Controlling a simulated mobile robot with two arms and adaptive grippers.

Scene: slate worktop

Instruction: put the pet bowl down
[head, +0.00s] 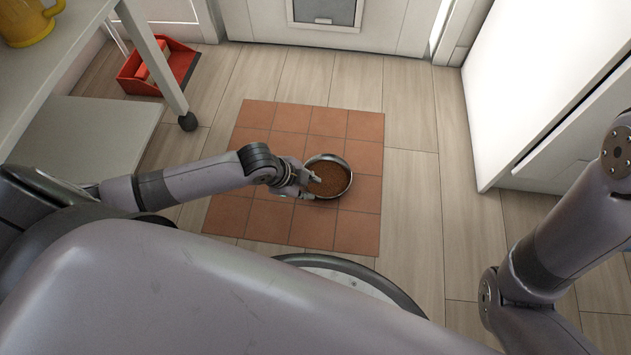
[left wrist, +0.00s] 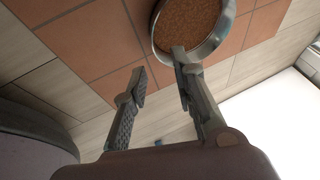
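The pet bowl (head: 330,176) is a round metal bowl filled with brown kibble. It appears to sit upright on the terracotta tile patch (head: 270,118). My left gripper (head: 310,187) is at the bowl's left side in the head view. In the left wrist view its two fingers (left wrist: 160,68) are apart, with floor showing between them. One fingertip overlaps the near rim of the bowl (left wrist: 199,50), and the other is clear of it. Whether that fingertip touches the rim is unclear. My right arm shows at the right of the head view, but its gripper does not.
A white wheeled table (head: 62,50) with a yellow jug (head: 28,22) stands at the left. A red dustpan-like tray (head: 150,66) lies behind its leg. A door with a flap (head: 325,12) is at the back, a white cabinet (head: 540,80) at the right. Plank floor (head: 410,200) beside the tiles is clear.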

